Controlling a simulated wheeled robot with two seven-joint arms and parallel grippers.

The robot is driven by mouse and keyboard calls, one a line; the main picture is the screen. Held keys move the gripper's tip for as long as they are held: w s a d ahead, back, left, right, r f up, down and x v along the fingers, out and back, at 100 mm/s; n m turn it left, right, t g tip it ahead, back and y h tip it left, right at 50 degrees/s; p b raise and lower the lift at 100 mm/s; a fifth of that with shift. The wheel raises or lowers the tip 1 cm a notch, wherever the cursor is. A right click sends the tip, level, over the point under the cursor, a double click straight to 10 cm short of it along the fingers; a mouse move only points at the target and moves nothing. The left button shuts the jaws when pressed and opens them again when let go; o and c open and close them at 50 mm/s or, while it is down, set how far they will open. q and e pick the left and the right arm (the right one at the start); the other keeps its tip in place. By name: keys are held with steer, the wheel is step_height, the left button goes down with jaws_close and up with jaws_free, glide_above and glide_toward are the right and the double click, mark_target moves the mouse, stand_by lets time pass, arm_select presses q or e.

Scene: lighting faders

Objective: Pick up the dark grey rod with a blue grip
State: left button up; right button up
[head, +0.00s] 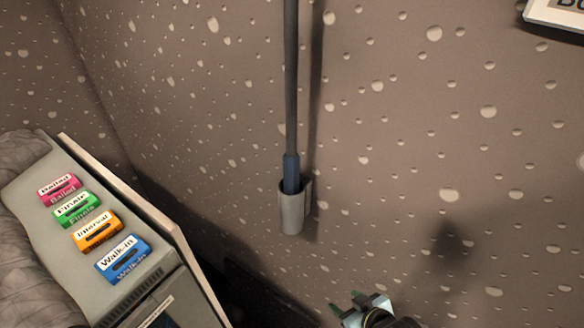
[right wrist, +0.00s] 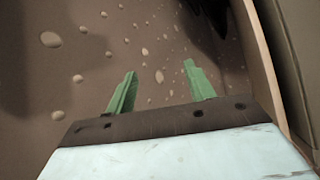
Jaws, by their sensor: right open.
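The dark grey rod (head: 291,80) stands upright against the speckled wall in the head view, and its top runs out of the picture. Its blue grip (head: 291,172) is at the lower end, with the bottom part hidden inside a grey holder (head: 292,212) on the wall. My right gripper (head: 345,301) is at the bottom of the head view, below and to the right of the holder, apart from it. In the right wrist view its two green fingers (right wrist: 158,88) are spread with nothing between them. My left gripper is not in view.
A grey console (head: 150,225) at the left carries pink (head: 59,190), green (head: 76,209), orange (head: 97,231) and blue (head: 122,259) labelled faders. A framed sign (head: 555,18) is cut off at the top right. The wall right of the rod is otherwise clear.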

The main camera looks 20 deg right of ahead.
steer(key=w+a+r+n+t+y, duration=0.1)
steer(key=w+r+t, duration=0.1)
steer(key=r, duration=0.9)
steer(key=w+a+r+t+y, duration=0.1)
steer(key=w+a+r+t, duration=0.1)
steer(key=r, duration=0.8)
steer(key=n+t+y+p, duration=0.1)
steer(key=t+y, duration=0.2)
glide_toward(297, 166)
steer(key=b+x, duration=0.1)
steer(key=x, duration=0.1)
steer(key=b+x, duration=0.2)
steer(key=x, duration=0.1)
steer(key=shift+w+a, duration=0.15)
steer(key=shift+a, duration=0.3)
steer(key=shift+d+x, duration=0.15)
steer(key=shift+x, duration=1.35)
steer(key=shift+d+x, duration=0.1)
steer(key=shift+x, duration=1.45)
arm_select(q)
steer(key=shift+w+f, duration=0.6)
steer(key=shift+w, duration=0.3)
arm_select(e)
steer(key=shift+w, duration=0.1)
jaws_close()
